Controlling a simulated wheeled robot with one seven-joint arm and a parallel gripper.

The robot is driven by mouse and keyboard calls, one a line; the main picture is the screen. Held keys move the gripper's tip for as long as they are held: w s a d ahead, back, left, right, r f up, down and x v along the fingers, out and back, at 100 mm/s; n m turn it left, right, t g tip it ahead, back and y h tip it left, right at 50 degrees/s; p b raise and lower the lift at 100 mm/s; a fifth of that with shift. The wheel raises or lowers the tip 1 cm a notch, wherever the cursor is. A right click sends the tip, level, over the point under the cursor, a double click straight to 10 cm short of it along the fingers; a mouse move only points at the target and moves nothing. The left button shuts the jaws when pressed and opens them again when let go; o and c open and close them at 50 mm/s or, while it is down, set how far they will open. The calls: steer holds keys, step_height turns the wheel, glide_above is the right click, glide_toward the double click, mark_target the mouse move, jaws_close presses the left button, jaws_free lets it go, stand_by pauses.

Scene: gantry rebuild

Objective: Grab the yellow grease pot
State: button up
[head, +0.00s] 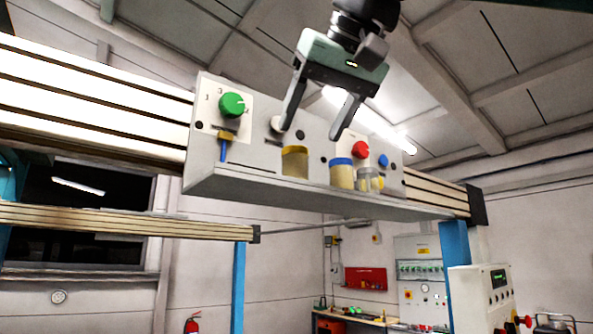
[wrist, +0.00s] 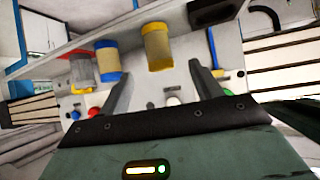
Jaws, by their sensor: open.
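The yellow grease pot (head: 295,164) is a cream pot with a yellow top, upright on the grey shelf (head: 310,199) of the gantry panel. My gripper (head: 309,134) is open and empty, pointing down above the shelf, with its fingers spread near the yellow pot's height and apart from it. In the wrist view, the yellow pot (wrist: 158,46) appears beyond and between the open fingertips (wrist: 159,63). A similar pot with a blue top (head: 341,174) stands to its right.
A clear jar (head: 369,181) stands right of the blue-topped pot. The panel behind carries a green knob (head: 232,105), a red knob (head: 360,149) and a blue button (head: 384,160). A blue-handled brush-like tool (head: 224,146) hangs at the left.

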mark_target(300, 152)
steer(key=p+x, duration=0.1)
steer(key=x, duration=0.4)
steer(key=shift+w+a+f, duration=0.1)
steer(key=shift+w+f, duration=0.05)
steer(key=shift+w, duration=0.05)
steer(key=p+x, duration=0.2)
steer(key=x, duration=0.3)
steer(key=shift+f, duration=0.1)
steer(key=c, duration=1.1)
